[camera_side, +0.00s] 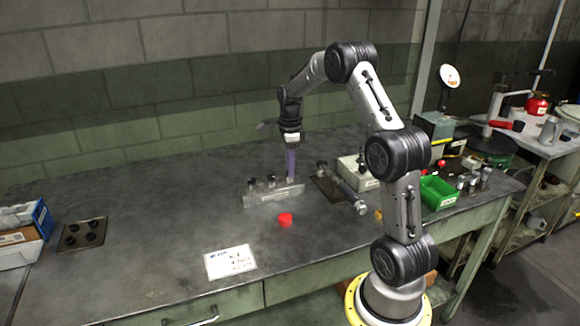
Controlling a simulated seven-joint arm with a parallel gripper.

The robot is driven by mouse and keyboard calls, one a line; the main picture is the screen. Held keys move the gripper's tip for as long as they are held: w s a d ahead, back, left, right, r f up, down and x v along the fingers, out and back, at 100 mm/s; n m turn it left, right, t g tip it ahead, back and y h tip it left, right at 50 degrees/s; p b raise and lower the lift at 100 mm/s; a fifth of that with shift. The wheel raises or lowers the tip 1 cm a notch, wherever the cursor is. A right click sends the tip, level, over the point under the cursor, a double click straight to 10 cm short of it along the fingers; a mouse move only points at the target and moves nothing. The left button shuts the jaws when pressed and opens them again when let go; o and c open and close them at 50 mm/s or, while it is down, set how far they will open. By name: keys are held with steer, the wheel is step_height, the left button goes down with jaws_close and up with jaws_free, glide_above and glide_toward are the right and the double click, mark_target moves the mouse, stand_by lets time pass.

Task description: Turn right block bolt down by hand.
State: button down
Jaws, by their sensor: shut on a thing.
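A grey metal block (275,194) lies on the bench near the middle, with small dark-topped bolts (271,181) standing at its left and middle. My gripper (291,147) points down above the right end of this block. It is shut on an upright purple shaft (291,164), whose lower end reaches the block's right end. Whether the shaft touches the block, and the bolt there, cannot be made out at this size.
A red cap (285,220) lies in front of the block. A dark plate with a grey cylinder (350,194) and a pale box (353,171) lie to the right. A green bin (438,192) stands farther right. A white card (230,262) lies front left. The bench's left middle is mostly clear.

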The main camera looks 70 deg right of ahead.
steer(key=shift+w+d+r, duration=0.1)
steer(key=shift+r, duration=0.2)
steer(key=c, duration=1)
jaws_free()
steer(key=shift+c, duration=0.2)
steer(key=o, duration=0.4)
steer(key=shift+f, duration=0.2)
steer(key=shift+r, duration=0.1)
step_height(320, 180, up, 14)
steer(key=shift+f, duration=0.2)
